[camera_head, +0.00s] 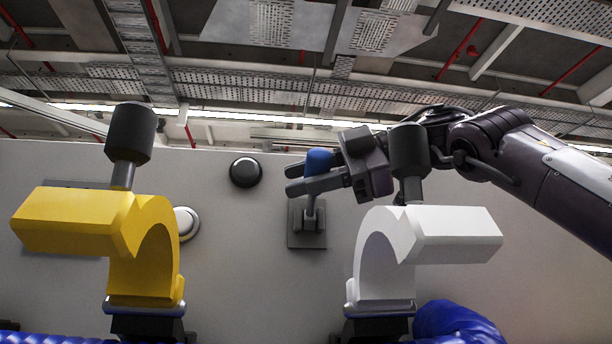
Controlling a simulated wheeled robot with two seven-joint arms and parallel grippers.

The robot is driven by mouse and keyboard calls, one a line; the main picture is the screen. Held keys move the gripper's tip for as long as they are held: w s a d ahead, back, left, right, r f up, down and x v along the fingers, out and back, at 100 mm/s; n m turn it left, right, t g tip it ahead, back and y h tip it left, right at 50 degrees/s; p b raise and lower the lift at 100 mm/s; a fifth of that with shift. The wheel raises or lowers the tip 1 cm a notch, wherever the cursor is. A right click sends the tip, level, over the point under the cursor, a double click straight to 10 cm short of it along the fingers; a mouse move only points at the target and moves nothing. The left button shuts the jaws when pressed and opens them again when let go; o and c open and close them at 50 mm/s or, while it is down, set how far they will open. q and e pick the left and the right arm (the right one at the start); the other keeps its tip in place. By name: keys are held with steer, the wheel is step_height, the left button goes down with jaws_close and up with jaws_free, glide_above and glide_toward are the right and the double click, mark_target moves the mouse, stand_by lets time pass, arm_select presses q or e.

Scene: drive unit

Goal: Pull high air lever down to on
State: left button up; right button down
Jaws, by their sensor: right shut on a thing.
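The air lever (311,205) stands on a dark square base plate (307,238) on the grey wall panel, right of the picture's middle. Its blue knob (319,161) points up. My right gripper (306,178) reaches in from the right, with its fingers pointing left. It is shut on the lever at the blue knob; the fingers hide part of the knob and the upper stem. My left gripper is not in view.
A yellow hook-shaped fitting (146,240) and a white one (384,250) stand in front of the panel, each with a black cylinder on top. A black round button (246,172) and a white round one (186,223) are left of the lever. Blue ribbed hoses (450,320) run along the bottom.

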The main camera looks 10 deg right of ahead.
steer(key=shift+a+f, duration=0.1)
steer(key=shift+s+f+b, duration=0.1)
steer(key=shift+f+b, duration=0.2)
steer(key=shift+b, duration=0.15)
steer(key=f+n+b, duration=0.1)
steer(key=n+b, duration=0.1)
steer(key=s+f+n+t+y+b, duration=0.1)
steer(key=f+n+b, duration=0.1)
steer(key=b, duration=0.1)
steer(key=shift+n+t+y+b, duration=0.3)
steer(key=shift+n+b, duration=0.05)
steer(key=shift+n, duration=0.05)
steer(key=c, duration=1.3)
jaws_free()
steer(key=shift+o, duration=1.1)
steer(key=shift+w+a, duration=0.15)
steer(key=shift+a, duration=0.1)
steer(key=shift+d, duration=0.1)
